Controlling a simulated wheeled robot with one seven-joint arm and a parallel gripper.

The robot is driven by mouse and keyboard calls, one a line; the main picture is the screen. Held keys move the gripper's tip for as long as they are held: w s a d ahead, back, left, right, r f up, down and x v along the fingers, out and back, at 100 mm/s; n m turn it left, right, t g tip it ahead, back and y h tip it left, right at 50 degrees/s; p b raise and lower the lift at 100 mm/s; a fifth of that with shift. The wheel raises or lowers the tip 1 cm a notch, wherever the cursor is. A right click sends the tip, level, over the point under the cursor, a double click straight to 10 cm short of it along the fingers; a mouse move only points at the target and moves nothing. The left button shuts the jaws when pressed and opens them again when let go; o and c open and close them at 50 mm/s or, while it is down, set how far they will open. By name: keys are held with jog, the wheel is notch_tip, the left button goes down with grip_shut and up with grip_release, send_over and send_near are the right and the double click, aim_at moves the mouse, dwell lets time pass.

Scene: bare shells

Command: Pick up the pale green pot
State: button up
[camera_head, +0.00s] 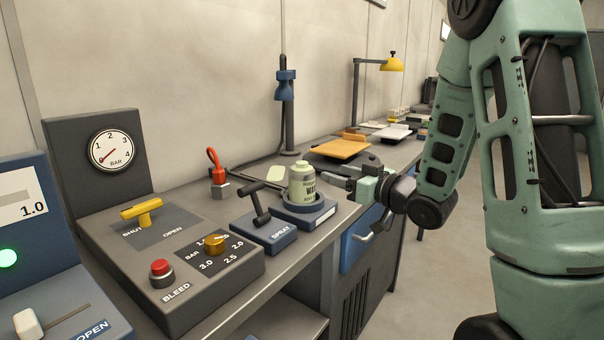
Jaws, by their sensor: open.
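The pale green pot (302,183) stands upright in a round holder on a blue base (304,215). It has a narrower cap and dark lettering on its front. My gripper (333,177) is open, just right of the pot, with its fingers pointing left toward it at about the height of its body. The nearer fingertip comes very close to the pot's right side; I cannot tell whether it touches. The pot's lower edge is hidden by the holder's rim.
A blue spray block (263,232) with a dark lever stands just left of the holder. A grey panel (170,262) with knobs and a gauge is further left. A red hook (216,165), a blue-topped post (287,112) and an orange board (341,149) stand behind.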

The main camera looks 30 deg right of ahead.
aim_at(307, 164)
jog(key=p, duration=0.3)
jog(key=shift+w+r, duration=0.1)
jog(key=shift+r, duration=0.15)
jog(key=x, duration=0.4)
jog(key=p+x, duration=0.1)
jog(key=x, duration=0.1)
jog(key=shift+w+f, duration=0.25)
jog(key=shift+w, duration=0.15)
jog(key=shift+p+x, duration=0.9)
jog(key=shift+x, duration=2)
jog(key=shift+d+f, duration=0.15)
grip_shut()
